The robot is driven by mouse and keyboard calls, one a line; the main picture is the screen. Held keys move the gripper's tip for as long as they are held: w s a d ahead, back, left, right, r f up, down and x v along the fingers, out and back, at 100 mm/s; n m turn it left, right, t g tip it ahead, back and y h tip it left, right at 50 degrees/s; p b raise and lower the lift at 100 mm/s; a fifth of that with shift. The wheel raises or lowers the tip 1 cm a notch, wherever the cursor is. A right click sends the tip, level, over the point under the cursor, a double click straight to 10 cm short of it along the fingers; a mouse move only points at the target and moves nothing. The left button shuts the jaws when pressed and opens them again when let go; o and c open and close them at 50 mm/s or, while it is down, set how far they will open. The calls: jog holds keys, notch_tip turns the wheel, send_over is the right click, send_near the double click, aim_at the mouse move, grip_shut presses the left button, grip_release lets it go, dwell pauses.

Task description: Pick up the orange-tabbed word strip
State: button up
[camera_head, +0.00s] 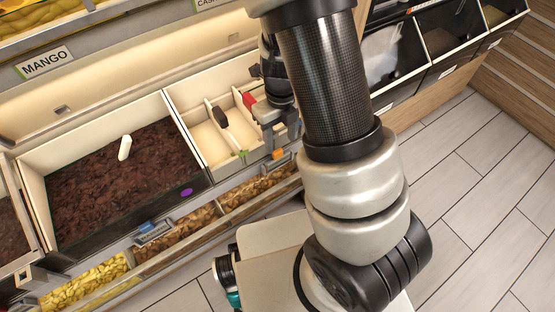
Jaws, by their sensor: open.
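A small orange tab (278,153) shows at the front edge of the cream divided bin, just below my gripper. The strip that it belongs to is too small and too covered by my gripper to make out. My gripper (281,136) points down at the bin's right front corner, its grey fingers apart and nothing seen between them. I cannot tell whether a finger touches the tab or its strip.
The cream divided bin (190,97) holds a dark-handled scoop (220,116). To its left is a bin of dark brown pieces (110,185). A blue tab (147,226) is on the front rail. Bins of nuts and yellow pieces sit below. The tiled floor at right is clear.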

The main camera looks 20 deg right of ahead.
aim_at(278, 152)
jog(key=f+b, duration=0.2)
jog(key=f, duration=0.3)
jog(key=shift+w+a+f+b, duration=0.1)
jog(key=shift+a+b, duration=0.15)
jog(key=shift+b, duration=0.15)
jog(key=shift+c, duration=0.4)
grip_shut()
